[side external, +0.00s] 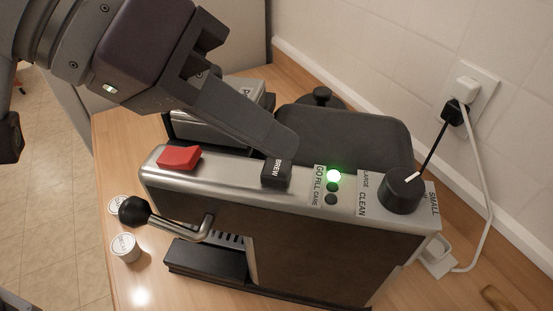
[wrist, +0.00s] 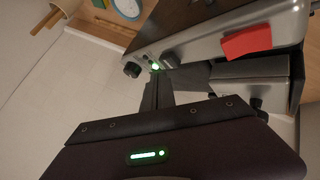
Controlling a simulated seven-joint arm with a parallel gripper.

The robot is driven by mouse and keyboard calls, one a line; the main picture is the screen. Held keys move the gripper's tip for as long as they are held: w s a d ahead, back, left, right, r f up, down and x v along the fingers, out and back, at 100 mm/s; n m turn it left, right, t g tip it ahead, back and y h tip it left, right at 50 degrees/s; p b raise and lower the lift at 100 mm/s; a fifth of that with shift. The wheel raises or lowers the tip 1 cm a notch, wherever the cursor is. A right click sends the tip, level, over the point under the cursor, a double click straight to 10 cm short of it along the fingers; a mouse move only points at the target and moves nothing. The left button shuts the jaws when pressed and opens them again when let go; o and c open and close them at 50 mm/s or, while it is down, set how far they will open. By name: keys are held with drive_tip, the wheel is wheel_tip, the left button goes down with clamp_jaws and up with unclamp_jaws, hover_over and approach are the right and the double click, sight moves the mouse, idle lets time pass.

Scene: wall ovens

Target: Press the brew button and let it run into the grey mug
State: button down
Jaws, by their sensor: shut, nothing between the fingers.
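The coffee machine (side external: 225,178) stands on a wooden counter, its silver top strip facing up. The black button marked BREW (side external: 277,172) sits near the middle of that strip. My gripper (side external: 284,143) is shut and empty, its fingertips right at the back edge of the BREW button. I cannot tell whether they press it. A green light (side external: 334,175) glows to the right of the button. I make out no grey mug in either view; the drip tray (side external: 207,262) is partly visible.
A red switch (side external: 178,157) is left of the button and a black dial (side external: 403,190) right. A ball-ended lever (side external: 133,210) sticks out at the left. White pods (side external: 125,247) lie on the counter. A white cable (side external: 488,200) runs down from the wall socket.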

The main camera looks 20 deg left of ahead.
sight(265, 170)
drive_tip(key=shift+f, duration=0.35)
drive_tip(key=shift+f, duration=0.5)
idle(0.6)
drive_tip(key=shift+r, duration=0.95)
drive_tip(key=shift+r, duration=2.5)
